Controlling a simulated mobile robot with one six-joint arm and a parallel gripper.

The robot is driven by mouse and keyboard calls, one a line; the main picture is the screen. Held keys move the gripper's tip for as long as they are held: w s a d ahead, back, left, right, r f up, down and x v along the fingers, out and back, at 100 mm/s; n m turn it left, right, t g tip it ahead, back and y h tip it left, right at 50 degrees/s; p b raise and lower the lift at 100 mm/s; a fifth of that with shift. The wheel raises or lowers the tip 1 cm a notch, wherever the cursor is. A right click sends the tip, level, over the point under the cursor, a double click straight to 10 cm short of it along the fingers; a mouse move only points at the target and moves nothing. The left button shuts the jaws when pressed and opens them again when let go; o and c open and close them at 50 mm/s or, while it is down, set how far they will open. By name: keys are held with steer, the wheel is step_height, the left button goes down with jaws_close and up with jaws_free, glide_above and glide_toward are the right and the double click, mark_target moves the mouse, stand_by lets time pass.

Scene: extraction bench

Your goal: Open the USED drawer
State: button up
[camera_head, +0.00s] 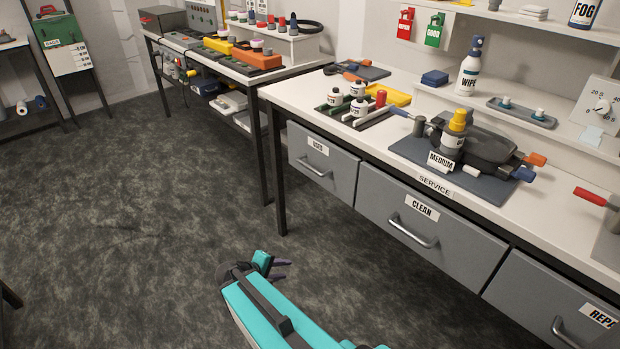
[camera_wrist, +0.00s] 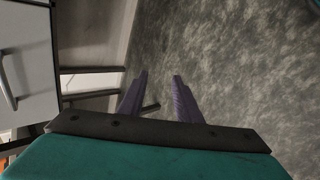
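The USED drawer (camera_head: 335,178) is the grey left drawer under the white bench. It looks shut, its front in line with the neighbouring drawers. Its label (camera_head: 318,146) reads USED, and a silver bar handle (camera_head: 314,169) sits below it. My gripper (camera_head: 282,269) is in front of the bench over the floor, lower in the picture than the handle and apart from it. The wrist view shows the two dark fingers (camera_wrist: 160,76) spread with only floor between them. A grey drawer front (camera_wrist: 35,75) with a handle (camera_wrist: 7,80) shows at that view's left edge; its label is not visible.
The CLEAN drawer (camera_head: 440,243) and a drawer labelled REPA… (camera_head: 545,300) continue to the right. A dark bench leg (camera_head: 279,180) stands left of the USED drawer. A second bench (camera_head: 215,60) is further back. The carpet (camera_head: 120,230) on the left is clear.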

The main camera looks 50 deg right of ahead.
steer(key=w+d+r+n+t+h+b, duration=0.1)
steer(key=w+d+r+t+h+b, duration=0.3)
steer(key=w+d+r+b, duration=0.45)
steer(key=n+t+h+b, duration=0.2)
steer(key=h+b, duration=0.3)
steer(key=b, duration=0.3)
glide_toward(309, 166)
steer(key=shift+s+a+f, duration=0.25)
steer(key=shift+a+f, duration=0.2)
steer(key=shift+a, duration=0.4)
steer(key=shift+s+a+f, duration=0.2)
steer(key=shift+a+f, duration=0.2)
steer(key=shift+a, duration=0.4)
steer(key=shift+w+d+f+b, duration=0.1)
steer(key=shift+d+b, duration=0.35)
steer(key=shift+b, duration=1)
steer(key=shift+w+d+b, duration=0.15)
steer(key=shift+d+b, duration=0.2)
steer(key=shift+b, duration=0.45)
steer(key=shift+w+d+b, duration=0.1)
steer(key=shift+d+b, duration=0.3)
steer(key=shift+b, duration=0.75)
